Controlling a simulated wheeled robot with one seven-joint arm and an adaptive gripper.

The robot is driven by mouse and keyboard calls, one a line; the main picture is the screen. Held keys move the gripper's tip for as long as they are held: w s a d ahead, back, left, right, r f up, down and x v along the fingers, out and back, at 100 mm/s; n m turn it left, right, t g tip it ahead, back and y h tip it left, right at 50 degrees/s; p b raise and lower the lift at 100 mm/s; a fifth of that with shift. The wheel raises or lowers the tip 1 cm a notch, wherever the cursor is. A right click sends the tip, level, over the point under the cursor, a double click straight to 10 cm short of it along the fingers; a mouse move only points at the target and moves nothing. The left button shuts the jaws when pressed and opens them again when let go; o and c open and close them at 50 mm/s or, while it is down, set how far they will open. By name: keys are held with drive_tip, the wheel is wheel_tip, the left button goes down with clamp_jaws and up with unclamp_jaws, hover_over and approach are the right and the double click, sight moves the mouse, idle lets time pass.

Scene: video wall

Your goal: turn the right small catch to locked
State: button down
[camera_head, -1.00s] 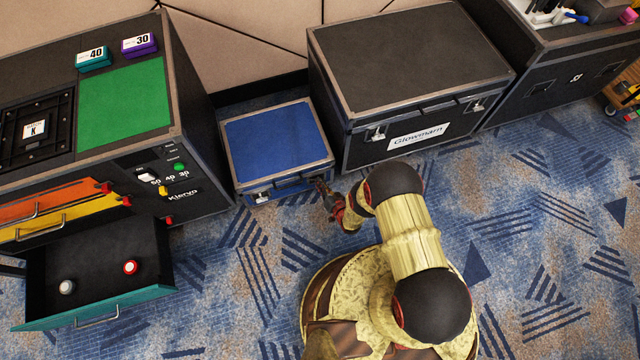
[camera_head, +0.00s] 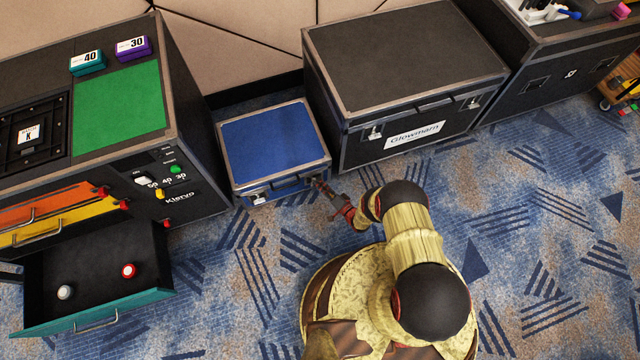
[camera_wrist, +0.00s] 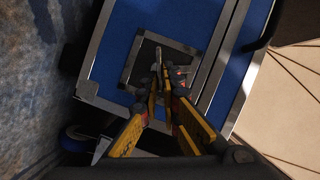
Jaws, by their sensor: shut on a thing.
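The small blue case (camera_head: 274,143) with metal edges stands on the floor between the drawer cabinet and the large black case. Its left catch (camera_head: 259,198) shows pale on the front. The right catch is at the front right, mostly hidden by my gripper (camera_head: 318,184). In the wrist view my gripper (camera_wrist: 160,85) has its yellow-and-black fingers closed together over a dark square recess (camera_wrist: 150,62) on the blue case. They are shut on the right catch, of which only a thin piece shows between the tips. I cannot tell its exact angle.
The large black Glowmarn case (camera_head: 400,70) stands close on the right, with its own catches. The drawer cabinet (camera_head: 190,120) is on the left, its lowest drawer (camera_head: 95,275) open with a white and a red knob-like item inside. Patterned carpet in front is free.

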idle(0.5)
drive_tip(key=c, duration=2)
unclamp_jaws()
drive_tip(key=shift+c, duration=0.2)
drive_tip(key=v, duration=0.7)
drive_tip(key=shift+s+d, duration=0.15)
drive_tip(key=shift+s, duration=0.05)
drive_tip(key=shift+o, duration=0.7)
